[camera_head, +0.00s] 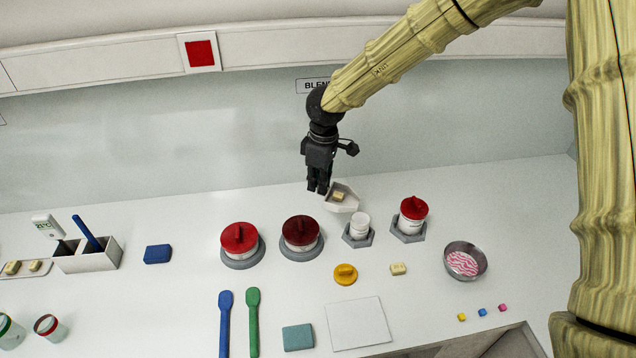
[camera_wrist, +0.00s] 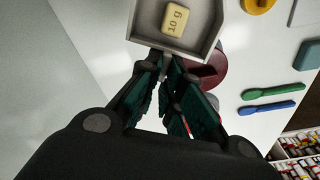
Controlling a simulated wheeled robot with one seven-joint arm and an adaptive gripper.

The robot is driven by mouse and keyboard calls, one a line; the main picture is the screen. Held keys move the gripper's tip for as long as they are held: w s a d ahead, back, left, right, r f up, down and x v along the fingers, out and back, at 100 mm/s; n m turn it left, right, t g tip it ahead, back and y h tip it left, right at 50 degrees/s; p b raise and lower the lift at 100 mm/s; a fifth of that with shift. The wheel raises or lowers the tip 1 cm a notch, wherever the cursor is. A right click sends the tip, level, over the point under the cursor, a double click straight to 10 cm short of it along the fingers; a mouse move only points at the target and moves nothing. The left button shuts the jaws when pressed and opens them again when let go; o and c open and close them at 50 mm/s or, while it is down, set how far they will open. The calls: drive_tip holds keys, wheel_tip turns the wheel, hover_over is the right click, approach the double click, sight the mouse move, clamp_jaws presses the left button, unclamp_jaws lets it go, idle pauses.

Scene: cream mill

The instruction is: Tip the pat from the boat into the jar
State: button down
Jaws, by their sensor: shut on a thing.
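My gripper (camera_head: 320,187) is shut on the handle end of the white weighing boat (camera_head: 346,207), held above the worktop near the back. The boat also fills the top of the wrist view (camera_wrist: 203,28), beyond my fingertips (camera_wrist: 170,62). A pale yellow pat (camera_head: 338,196), marked "10 g" in the wrist view (camera_wrist: 174,19), lies in the boat. The boat looks roughly level. An open white jar (camera_head: 359,229) stands upright in a grey hexagonal holder, just below and right of the boat in the head view. The jar's inside cannot be made out.
A red-lidded jar (camera_head: 413,209) stands right of the open jar; two red-lidded pots (camera_head: 239,238) (camera_head: 301,233) stand left. Blue and green spatulas (camera_head: 225,320) (camera_head: 253,320) lie nearer.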

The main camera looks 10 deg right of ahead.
drive_tip(key=shift+s+d+f+y+b, duration=0.15)
drive_tip(key=shift+f+y+b, duration=0.25)
drive_tip(key=shift+f+b, duration=0.25)
drive_tip(key=shift+s+d+r+t+y+b, duration=0.3)
drive_tip(key=shift+d+r+t+y+b, duration=0.35)
drive_tip(key=shift+y+b, duration=0.3)
drive_tip(key=shift+s+d+r+t+y+b, duration=0.25)
drive_tip(key=shift+d+r+t+y+b, duration=0.2)
drive_tip(key=shift+r+y+b, duration=0.45)
drive_tip(key=shift+s+d+r+t+y, duration=0.4)
drive_tip(key=shift+d+y, duration=0.15)
drive_tip(key=shift+y, duration=0.1)
drive_tip(key=shift+s+d+r+t+y, duration=0.25)
drive_tip(key=shift+d+r+t+y, duration=0.15)
drive_tip(key=shift+d+y, duration=0.2)
drive_tip(key=shift+s+d+r+t+y, duration=0.2)
drive_tip(key=shift+s+d+t+y, duration=0.1)
drive_tip(key=shift+d+y, duration=0.25)
drive_tip(key=shift+s+d+r+t+y, duration=0.15)
drive_tip(key=shift+s+d+t+y, duration=0.15)
drive_tip(key=shift+d+y, duration=0.25)
drive_tip(key=shift+r, duration=0.15)
drive_tip(key=shift+r+p, duration=1.4)
drive_tip(key=shift+p, duration=0.6)
